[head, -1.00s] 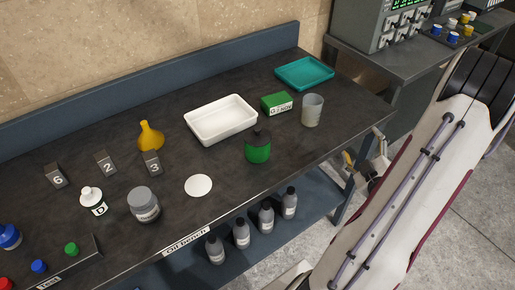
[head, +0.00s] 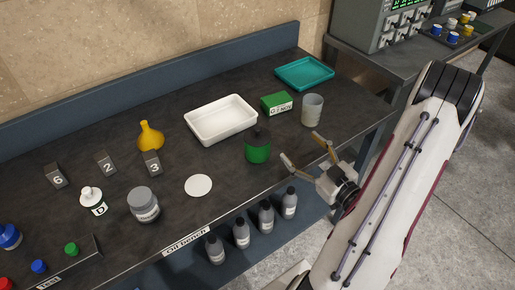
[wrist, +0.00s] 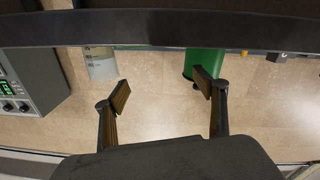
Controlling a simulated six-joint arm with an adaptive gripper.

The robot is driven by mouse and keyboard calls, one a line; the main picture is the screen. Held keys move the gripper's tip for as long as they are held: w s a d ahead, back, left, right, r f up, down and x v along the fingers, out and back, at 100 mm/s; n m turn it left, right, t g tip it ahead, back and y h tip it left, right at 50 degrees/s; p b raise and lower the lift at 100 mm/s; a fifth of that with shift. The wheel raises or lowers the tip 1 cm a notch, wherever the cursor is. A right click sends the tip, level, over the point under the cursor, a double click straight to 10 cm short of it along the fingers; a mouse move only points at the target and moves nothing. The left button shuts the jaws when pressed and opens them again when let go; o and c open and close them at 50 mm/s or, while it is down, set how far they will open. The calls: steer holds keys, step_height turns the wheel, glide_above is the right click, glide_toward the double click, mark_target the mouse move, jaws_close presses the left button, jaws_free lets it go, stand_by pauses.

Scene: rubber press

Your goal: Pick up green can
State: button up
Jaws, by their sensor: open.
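The green can (head: 257,148), with a dark top, stands upright on the dark bench (head: 330,150) near its front edge. My gripper (head: 301,148) is open and empty, to the right of the can and apart from it, with its fingers pointing toward the bench. In the wrist view my two fingers (wrist: 166,92) are spread wide with nothing between them. A green body, likely the can (wrist: 204,63), shows upside down beyond the right finger; its upper part in that picture is cut off by a dark band.
A grey beaker (head: 312,108) stands close behind my gripper, beside a green box (head: 276,103). A white tray (head: 188,119) lies behind the can and a teal tray (head: 333,73) at the far end. A white disc (head: 198,186) lies left of the can. Several bottles (head: 266,214) stand on the lower shelf.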

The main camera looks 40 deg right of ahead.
mark_target(268, 148)
steer(key=a+y, duration=0.1)
steer(key=a, duration=0.1)
steer(key=w+a+y, duration=0.1)
steer(key=a+y, duration=0.1)
steer(key=w+a+y, duration=0.1)
steer(key=a, duration=0.2)
steer(key=shift+w+y, duration=0.2)
steer(key=shift+y, duration=0.1)
steer(key=shift+w, duration=0.1)
steer(key=shift+x, duration=1.2)
steer(key=shift+w+f, duration=0.1)
steer(key=shift+x, duration=2.5)
steer(key=shift+f, duration=0.1)
steer(key=c, duration=1.4)
